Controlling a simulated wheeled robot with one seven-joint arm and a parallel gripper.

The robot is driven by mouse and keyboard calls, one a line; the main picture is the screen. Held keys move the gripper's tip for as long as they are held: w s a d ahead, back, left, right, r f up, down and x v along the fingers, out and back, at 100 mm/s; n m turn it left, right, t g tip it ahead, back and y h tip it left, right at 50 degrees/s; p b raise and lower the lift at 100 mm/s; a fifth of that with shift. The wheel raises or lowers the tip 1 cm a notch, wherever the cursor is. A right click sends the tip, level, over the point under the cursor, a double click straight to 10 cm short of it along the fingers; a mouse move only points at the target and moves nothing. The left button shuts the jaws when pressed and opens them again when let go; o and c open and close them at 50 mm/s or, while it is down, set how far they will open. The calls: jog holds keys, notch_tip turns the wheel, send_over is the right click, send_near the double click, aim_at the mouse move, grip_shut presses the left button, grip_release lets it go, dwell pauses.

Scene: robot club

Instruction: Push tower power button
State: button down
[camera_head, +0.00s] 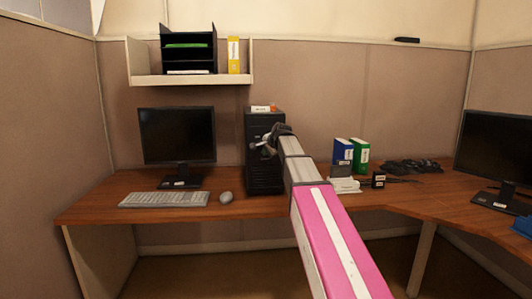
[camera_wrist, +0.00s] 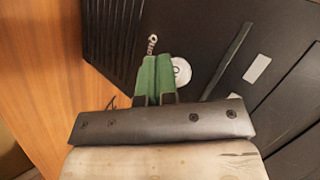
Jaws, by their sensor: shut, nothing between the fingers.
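The black computer tower (camera_head: 264,178) stands upright on the wooden desk, right of the monitor. Its dark front fills much of the wrist view (camera_wrist: 215,25), seen tilted. A round silvery disc (camera_wrist: 182,71), which looks like the power button, is on that front, partly hidden by my right finger. My gripper (camera_head: 257,146) is in front of the tower's upper part. In the wrist view, its green fingers (camera_wrist: 157,60) are shut together with nothing between them. Their tips are just left of the disc; I cannot tell whether they touch the tower.
A monitor (camera_head: 177,136), keyboard (camera_head: 165,199) and mouse (camera_head: 226,197) are left of the tower. Blue and green binders (camera_head: 352,155) stand to its right. A shelf (camera_head: 190,79) hangs above. A second monitor (camera_head: 497,150) is at far right. Desk space before the binders is partly clear.

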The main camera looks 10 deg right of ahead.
jog(key=shift+w, duration=0.4)
dwell(0.3)
jog(key=shift+s, duration=0.95)
jog(key=s, duration=0.6)
dwell(0.3)
